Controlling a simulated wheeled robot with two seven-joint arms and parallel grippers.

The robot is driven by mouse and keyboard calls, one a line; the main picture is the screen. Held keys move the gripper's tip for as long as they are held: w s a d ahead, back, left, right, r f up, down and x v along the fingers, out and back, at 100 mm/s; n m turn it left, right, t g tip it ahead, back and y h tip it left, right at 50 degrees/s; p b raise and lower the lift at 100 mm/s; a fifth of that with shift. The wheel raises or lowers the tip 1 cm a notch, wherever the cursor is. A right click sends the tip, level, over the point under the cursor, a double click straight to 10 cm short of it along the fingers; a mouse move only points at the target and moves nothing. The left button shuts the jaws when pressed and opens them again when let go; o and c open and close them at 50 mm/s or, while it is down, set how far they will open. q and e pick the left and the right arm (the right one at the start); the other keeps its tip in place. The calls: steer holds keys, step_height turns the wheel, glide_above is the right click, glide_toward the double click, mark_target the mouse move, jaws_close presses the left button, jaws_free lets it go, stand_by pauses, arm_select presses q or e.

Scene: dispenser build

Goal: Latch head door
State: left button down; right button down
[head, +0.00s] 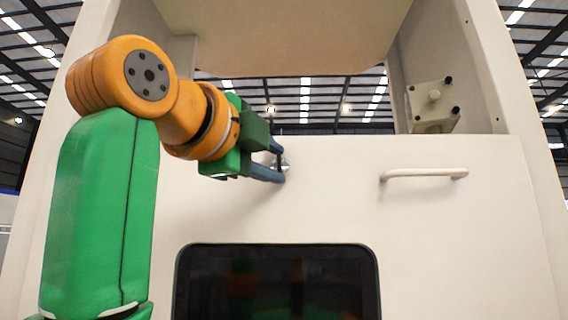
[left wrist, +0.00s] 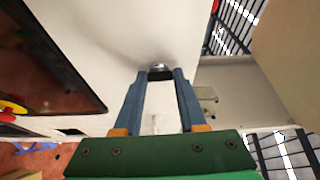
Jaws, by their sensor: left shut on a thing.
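The white head door (head: 335,210) stands upright across the front of the machine, below an open bay. A small silver latch (head: 286,166) sits on it near its top edge, left of the door handle. My left gripper (head: 280,164) is at the latch, its blue fingers shut on it. In the left wrist view the silver latch (left wrist: 157,66) shows between the tips of my left gripper (left wrist: 160,74). The fingers hide part of the latch, and I cannot tell how far it is turned. My right gripper is out of view.
A pale bar handle (head: 425,174) sticks out at the right of the door. A dark screen (head: 278,285) is set below the latch. A beige block with dark knobs (head: 433,107) is in the bay at right. The space before the right side is clear.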

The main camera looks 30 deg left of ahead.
arm_select(q)
steer(key=shift+m, duration=0.3)
stand_by(0.4)
steer(key=shift+c, duration=2.4)
jaws_free()
steer(key=shift+d, duration=0.1)
steer(key=s+d+b, duration=0.1)
steer(key=s, duration=0.5)
steer(key=shift+s, duration=0.4)
